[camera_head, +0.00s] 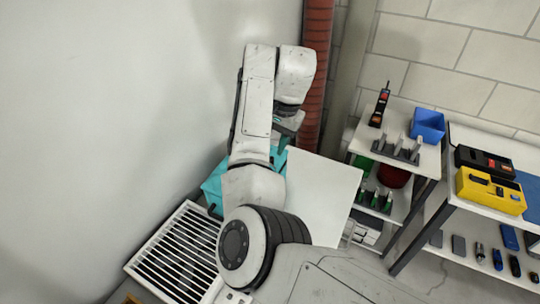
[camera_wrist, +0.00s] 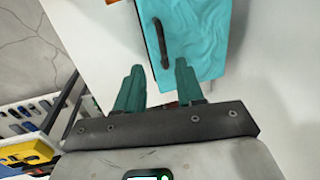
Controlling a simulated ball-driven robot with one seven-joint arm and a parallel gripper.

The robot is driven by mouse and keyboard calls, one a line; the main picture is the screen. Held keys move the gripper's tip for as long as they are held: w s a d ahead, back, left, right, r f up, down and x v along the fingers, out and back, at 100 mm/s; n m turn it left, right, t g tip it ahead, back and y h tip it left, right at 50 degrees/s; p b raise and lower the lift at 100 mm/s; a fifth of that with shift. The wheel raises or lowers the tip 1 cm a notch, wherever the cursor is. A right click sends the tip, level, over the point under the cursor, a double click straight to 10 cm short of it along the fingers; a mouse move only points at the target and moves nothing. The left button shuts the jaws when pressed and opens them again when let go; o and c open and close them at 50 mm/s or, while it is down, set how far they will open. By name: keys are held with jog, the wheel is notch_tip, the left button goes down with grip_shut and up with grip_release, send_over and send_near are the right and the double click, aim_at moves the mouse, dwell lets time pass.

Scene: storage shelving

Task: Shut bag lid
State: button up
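A teal bag (camera_head: 212,187) shows in the head view, partly hidden behind my arm, beside a white board-like surface. In the wrist view the teal bag (camera_wrist: 205,35) lies at the top, with a dark handle or strap (camera_wrist: 161,42) along its left side. My gripper (camera_wrist: 158,82) has two teal fingers that stand apart with nothing visible between them. The fingertips point towards the bag's lower edge; whether they touch it I cannot tell. In the head view my gripper (camera_head: 288,128) is mostly hidden by my arm. Whether the lid is open I cannot tell.
A white surface (camera_head: 322,190) lies right of the bag. A slatted white grate (camera_head: 180,255) is at the lower left. Shelves at right hold a blue bin (camera_head: 427,125), a yellow case (camera_head: 490,190) and several small tools. A red pipe (camera_head: 316,75) and walls stand behind.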

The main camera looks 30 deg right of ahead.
jog(key=shift+v, duration=1.35)
jog(key=s+d+f+n+h, duration=0.2)
jog(key=s+d+f, duration=0.4)
jog(key=s+f, duration=0.2)
jog(key=s+d+f+n+h, duration=0.1)
jog(key=s+d+f+h, duration=0.1)
jog(key=s+d+f, duration=0.55)
jog(key=s+a+f+n, duration=0.2)
jog(key=s+a+f, duration=0.1)
jog(key=s, duration=0.5)
jog(key=s+a+f+n+y, duration=0.1)
jog(key=s+a+f+n, duration=0.1)
jog(key=s+a, duration=0.3)
jog(key=s+a+f+n+y, duration=0.1)
jog(key=s+a+f, duration=0.3)
jog(key=s, duration=0.8)
jog(key=shift+f+n+g, duration=0.3)
jog(key=shift+n+g, duration=0.1)
jog(key=shift+n, duration=0.4)
